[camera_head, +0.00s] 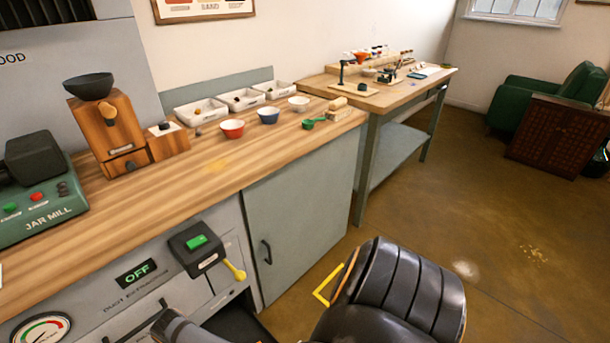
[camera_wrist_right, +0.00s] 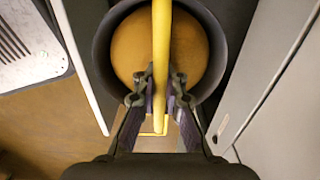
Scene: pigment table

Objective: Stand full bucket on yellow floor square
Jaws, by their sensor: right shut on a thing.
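In the right wrist view my right gripper (camera_wrist_right: 160,84) is shut on the yellow handle (camera_wrist_right: 162,30) of a dark round bucket (camera_wrist_right: 103,55). The bucket is full of orange-yellow powder (camera_wrist_right: 135,48). Whether its base touches anything is hidden. In the head view a corner of the yellow floor square (camera_head: 321,297) shows on the brown floor beside the grey cabinet; my dark arm covers the rest. The bucket and right gripper are not visible in the head view. My left gripper is in neither view.
In the right wrist view pale panels (camera_wrist_right: 280,110) flank the bucket. In the head view a dust extractor (camera_head: 140,295) reading OFF has a yellow lever (camera_head: 235,271). A grey cabinet door (camera_head: 300,220) stands beside it. Open floor (camera_head: 500,230) lies to the right.

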